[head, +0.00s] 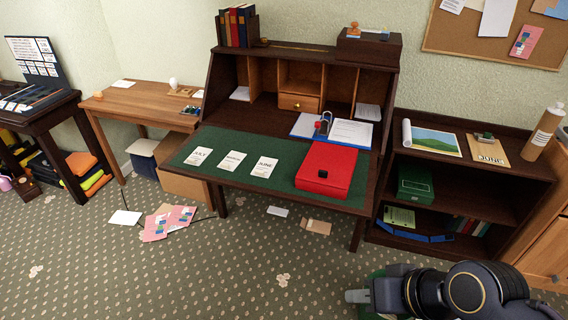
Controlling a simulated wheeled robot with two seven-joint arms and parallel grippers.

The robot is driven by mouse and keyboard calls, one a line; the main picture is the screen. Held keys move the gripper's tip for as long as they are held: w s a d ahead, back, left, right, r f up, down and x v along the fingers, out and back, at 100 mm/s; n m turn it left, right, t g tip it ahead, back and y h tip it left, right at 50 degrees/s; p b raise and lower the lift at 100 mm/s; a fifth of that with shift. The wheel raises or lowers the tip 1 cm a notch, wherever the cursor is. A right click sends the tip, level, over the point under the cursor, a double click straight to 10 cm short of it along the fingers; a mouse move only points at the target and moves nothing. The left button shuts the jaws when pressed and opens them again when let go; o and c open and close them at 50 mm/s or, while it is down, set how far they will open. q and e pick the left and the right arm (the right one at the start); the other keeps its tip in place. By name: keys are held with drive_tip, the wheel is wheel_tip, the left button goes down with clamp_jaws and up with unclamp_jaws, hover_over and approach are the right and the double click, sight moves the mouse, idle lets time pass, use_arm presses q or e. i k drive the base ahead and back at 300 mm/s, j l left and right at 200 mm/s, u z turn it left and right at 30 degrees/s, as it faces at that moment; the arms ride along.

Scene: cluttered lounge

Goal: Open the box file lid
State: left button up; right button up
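The red box file (327,169) lies flat on the right part of the green writing surface (217,147) of the desk. Its lid looks shut, and a small dark catch shows on its front part. My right gripper (358,297) is at the bottom of the head view, low in front of the desk and well apart from the box file. Its fingers are too small and partly hidden to tell whether they are open. My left gripper is not in view.
Three month cards (232,161) lie left of the box file. Behind it are a blue folder (352,133) and a padlock-like object (323,124). A low bookcase (463,179) stands right of the desk. Papers (168,222) litter the carpet; the floor in front is mostly clear.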

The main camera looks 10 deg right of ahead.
sight(332, 165)
drive_tip(key=i+l, duration=0.15)
drive_tip(key=i, duration=0.25)
drive_tip(key=i+l, duration=0.1)
drive_tip(key=i, duration=0.3)
drive_tip(key=i+l, duration=0.15)
drive_tip(key=i, duration=0.2)
drive_tip(key=j+u, duration=0.05)
